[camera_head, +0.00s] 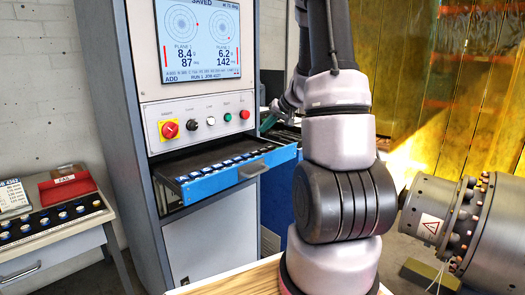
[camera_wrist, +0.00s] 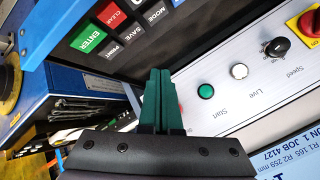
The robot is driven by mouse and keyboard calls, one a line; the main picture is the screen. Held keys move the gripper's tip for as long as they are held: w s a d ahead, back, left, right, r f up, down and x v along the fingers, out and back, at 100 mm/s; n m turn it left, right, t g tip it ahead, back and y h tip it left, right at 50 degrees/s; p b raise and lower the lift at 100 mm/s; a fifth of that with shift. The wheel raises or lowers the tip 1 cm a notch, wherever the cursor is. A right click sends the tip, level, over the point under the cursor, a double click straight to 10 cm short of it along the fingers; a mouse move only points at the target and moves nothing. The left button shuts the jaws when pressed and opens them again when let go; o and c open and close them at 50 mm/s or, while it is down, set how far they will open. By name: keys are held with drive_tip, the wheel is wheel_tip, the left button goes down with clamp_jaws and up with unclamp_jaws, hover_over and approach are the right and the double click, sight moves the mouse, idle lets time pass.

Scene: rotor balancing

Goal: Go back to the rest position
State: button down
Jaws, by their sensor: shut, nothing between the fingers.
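My gripper (camera_wrist: 160,102) shows in the wrist view with its green fingers together and nothing between them. Its fingertips point toward the edge between a dark keypad (camera_wrist: 125,22) and a light control panel (camera_wrist: 250,75). The keypad has a green ENTER key (camera_wrist: 88,39) and a red CLEAR key (camera_wrist: 111,13). I cannot tell from this view whether the fingertips touch anything. In the head view my arm stands in front of the scene, and its far end is largely hidden behind its nearer links.
The balancing cabinet (camera_head: 98,75) has a screen (camera_head: 199,40) reading SAVED. Its blue-fronted drawer (camera_head: 232,181) stands open below the buttons. A large bolted grey rotor (camera_head: 500,235) is close to my arm at right. A side table (camera_head: 60,245) holding a red box (camera_head: 68,187) stands left.

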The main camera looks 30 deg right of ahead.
drive_tip(key=s+a+r+n+g+y, duration=0.1)
drive_tip(key=s+a+r+g, duration=0.1)
drive_tip(key=s+a+r, duration=1.1)
drive_tip(key=s+a+r+h, duration=0.1)
drive_tip(key=s+a+r, duration=0.1)
drive_tip(key=s, duration=0.6)
drive_tip(key=s+a+r+m+t+h, duration=0.1)
drive_tip(key=s+a+r+h, duration=0.1)
drive_tip(key=s, duration=0.5)
drive_tip(key=shift+s, duration=0.4)
